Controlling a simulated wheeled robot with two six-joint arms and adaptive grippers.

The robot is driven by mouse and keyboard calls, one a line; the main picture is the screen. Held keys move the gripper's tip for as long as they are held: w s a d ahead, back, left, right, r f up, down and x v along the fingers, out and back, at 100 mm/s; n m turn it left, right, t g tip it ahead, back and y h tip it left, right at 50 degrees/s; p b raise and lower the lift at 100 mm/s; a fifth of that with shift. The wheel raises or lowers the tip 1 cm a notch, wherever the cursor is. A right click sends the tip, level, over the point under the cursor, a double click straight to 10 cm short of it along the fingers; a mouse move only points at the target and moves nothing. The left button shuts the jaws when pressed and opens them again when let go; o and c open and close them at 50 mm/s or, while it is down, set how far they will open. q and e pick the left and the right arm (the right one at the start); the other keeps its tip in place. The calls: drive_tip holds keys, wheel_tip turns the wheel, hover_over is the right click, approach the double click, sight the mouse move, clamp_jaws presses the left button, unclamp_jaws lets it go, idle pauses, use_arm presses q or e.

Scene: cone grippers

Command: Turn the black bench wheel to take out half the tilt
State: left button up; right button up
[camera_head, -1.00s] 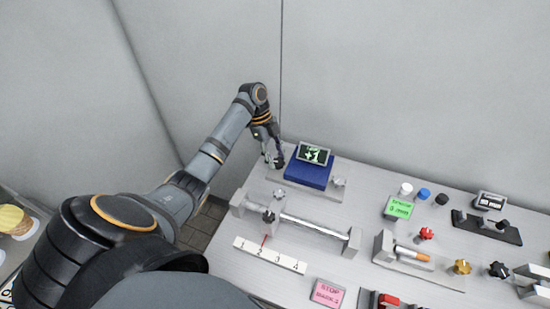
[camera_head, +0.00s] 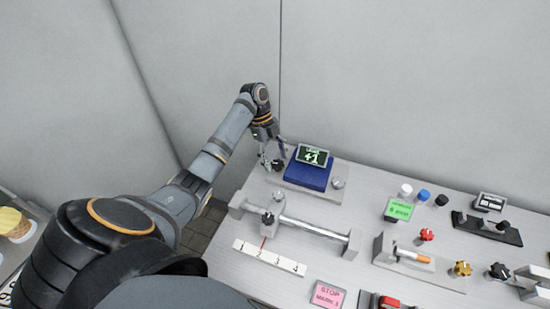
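The black bench wheel (camera_head: 278,165) is a small dark knob at the far left corner of the bench, beside the blue block. My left gripper (camera_head: 274,158) is over it, pointing down, with its fingers apart on either side of the wheel. The fingers look clear of the wheel, though contact is hard to judge at this size. A dark screen (camera_head: 313,155) on the blue block (camera_head: 307,174) reads "+1" in green. My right gripper is out of view.
A rail with a slider (camera_head: 312,228) and a numbered strip (camera_head: 269,257) lie in front. A pink card (camera_head: 328,294) reads "STOP MARK", its number unclear. Coloured knobs, such as a red one (camera_head: 427,235), stand to the right. A wall rises behind the bench.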

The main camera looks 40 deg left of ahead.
use_arm(q)
drive_tip(key=shift+a+r, duration=0.1)
drive_tip(key=a+r, duration=0.2)
drive_tip(key=a, duration=0.1)
drive_tip(key=shift+w+r, duration=0.3)
drive_tip(key=shift+r, duration=0.05)
drive_tip(key=w+a, duration=0.1)
drive_tip(key=a, duration=0.8)
drive_tip(key=shift+w+a, duration=0.35)
drive_tip(key=shift+a, duration=0.05)
drive_tip(key=shift+f, duration=0.1)
